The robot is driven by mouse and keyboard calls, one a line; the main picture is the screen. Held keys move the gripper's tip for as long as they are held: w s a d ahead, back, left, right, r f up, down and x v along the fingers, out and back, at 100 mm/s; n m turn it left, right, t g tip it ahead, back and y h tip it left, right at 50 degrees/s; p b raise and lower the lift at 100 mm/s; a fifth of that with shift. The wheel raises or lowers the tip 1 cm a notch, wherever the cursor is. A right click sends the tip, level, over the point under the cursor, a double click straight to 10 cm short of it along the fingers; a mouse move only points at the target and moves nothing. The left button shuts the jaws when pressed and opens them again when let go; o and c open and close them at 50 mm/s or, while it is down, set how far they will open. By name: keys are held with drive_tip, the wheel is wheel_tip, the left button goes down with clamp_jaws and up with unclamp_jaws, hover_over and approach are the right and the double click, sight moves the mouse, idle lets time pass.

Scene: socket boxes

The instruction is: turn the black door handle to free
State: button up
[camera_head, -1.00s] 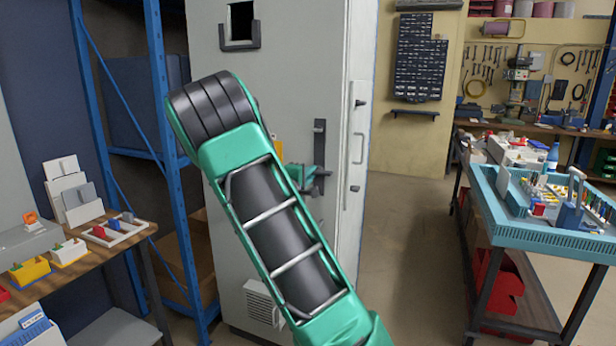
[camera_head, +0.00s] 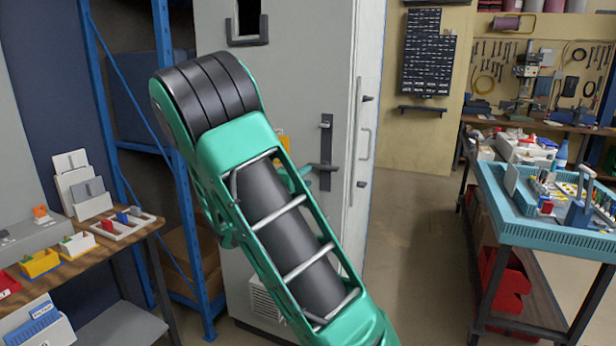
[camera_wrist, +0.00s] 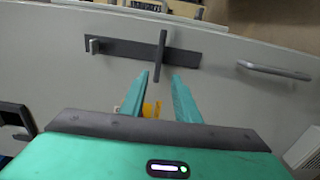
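The black door handle (camera_head: 325,152) is on the grey cabinet door, a tall dark plate with a lever lying roughly level across it. In the wrist view the handle's lever (camera_wrist: 161,55) crosses its plate, and its near end points at the gap between my fingers. The lever's end is close to the fingertips; contact does not show. In the head view my green arm hides most of the gripper, and a little green shows left of the lever.
The grey cabinet (camera_head: 310,80) has a dark bracketed opening at its top. A blue shelf frame (camera_head: 165,100) and a wooden table (camera_head: 100,250) stand at left. A blue tray (camera_head: 545,235) on a cart is at right. Open floor (camera_head: 410,230) lies between cabinet and cart.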

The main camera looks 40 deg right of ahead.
drive_tip(key=shift+v, duration=1.15)
drive_tip(key=s+f+m+g+y, duration=0.35)
drive_tip(key=s+f+m, duration=0.2)
drive_tip(key=s, duration=0.35)
drive_tip(key=s+f+m+g+y, duration=0.35)
drive_tip(key=s+f+y, duration=0.2)
drive_tip(key=s, duration=0.35)
drive_tip(key=s+a+m+y, duration=0.2)
drive_tip(key=s+a+y, duration=0.5)
drive_tip(key=s+a, duration=0.8)
drive_tip(key=a, duration=0.3)
drive_tip(key=shift+s+a+r+y, duration=0.25)
drive_tip(key=shift+a+r+y, duration=0.1)
drive_tip(key=shift+r+y, duration=0.05)
